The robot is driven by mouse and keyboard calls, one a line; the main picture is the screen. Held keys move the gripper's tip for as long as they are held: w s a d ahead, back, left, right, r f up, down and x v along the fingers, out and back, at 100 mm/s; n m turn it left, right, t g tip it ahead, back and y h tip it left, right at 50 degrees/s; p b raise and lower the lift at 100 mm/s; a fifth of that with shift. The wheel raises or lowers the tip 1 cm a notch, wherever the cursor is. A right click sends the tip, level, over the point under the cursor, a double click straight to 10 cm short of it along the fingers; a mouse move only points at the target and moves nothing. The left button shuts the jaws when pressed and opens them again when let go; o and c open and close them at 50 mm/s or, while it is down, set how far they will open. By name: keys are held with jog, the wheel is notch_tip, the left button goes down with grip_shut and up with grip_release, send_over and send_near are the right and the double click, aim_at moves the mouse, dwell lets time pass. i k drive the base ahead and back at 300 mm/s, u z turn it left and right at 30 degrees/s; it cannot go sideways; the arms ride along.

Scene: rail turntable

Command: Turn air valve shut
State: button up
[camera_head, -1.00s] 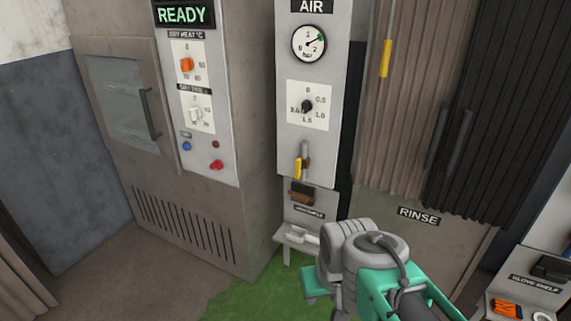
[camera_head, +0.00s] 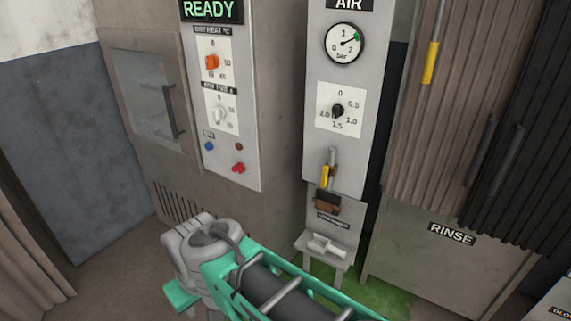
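The grey AIR panel (camera_head: 351,112) stands right of centre. Low on it is a short grey pipe (camera_head: 332,156) with a yellow lever (camera_head: 325,176) that looks like the air valve. The lever stands nearly upright, roughly in line with the pipe. Higher up, a black knob (camera_head: 338,111) sits on a white dial marked in numbers. A round bar gauge (camera_head: 344,43) at the top has its needle toward upper right, near a green mark. My grey and green arm crosses the bottom, below and left of the lever, apart from it. My gripper is out of view.
A cabinet with a READY display (camera_head: 210,10), knobs and a red button (camera_head: 238,168) stands to the left. A small bench (camera_head: 327,246) stands below the panel. The RINSE cabinet (camera_head: 450,234) and a hanging yellow handle (camera_head: 430,62) are to the right.

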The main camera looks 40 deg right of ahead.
aim_at(326, 172)
jog(key=u, duration=0.1)
jog(key=i, duration=0.85)
jog(key=z, duration=0.8)
jog(key=i, duration=0.55)
jog(key=z, duration=0.7)
